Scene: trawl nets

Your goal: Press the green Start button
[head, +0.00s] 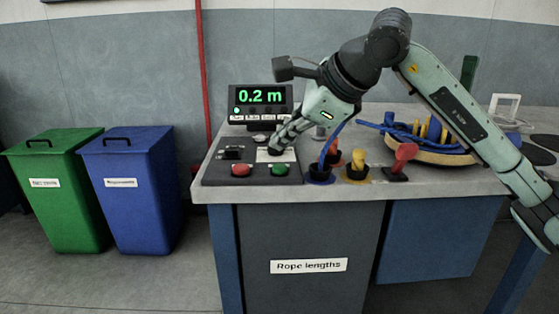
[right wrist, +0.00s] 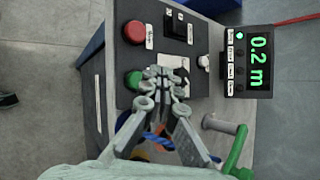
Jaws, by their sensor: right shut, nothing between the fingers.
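The green Start button (head: 280,169) sits at the front right of the dark control panel (head: 216,176). The red button (head: 241,170) is to its left, and both also show in the right wrist view, green (right wrist: 133,79) and red (right wrist: 134,33). My right gripper (head: 275,149) is shut and empty, pointing down over the panel just behind the green button. In the right wrist view its fingertips (right wrist: 164,73) are beside the green button and seem to overlap its edge. I cannot tell whether they touch the panel. My left gripper is not in view.
The display (head: 260,97) behind the panel reads 0.2 m. A black switch (head: 233,153) is on the panel. Right of it stand a blue rope through a holder (head: 321,175), a yellow-ringed holder (head: 357,171) and a red-handled lever (head: 402,156). Green (head: 62,205) and blue (head: 143,200) bins stand left.

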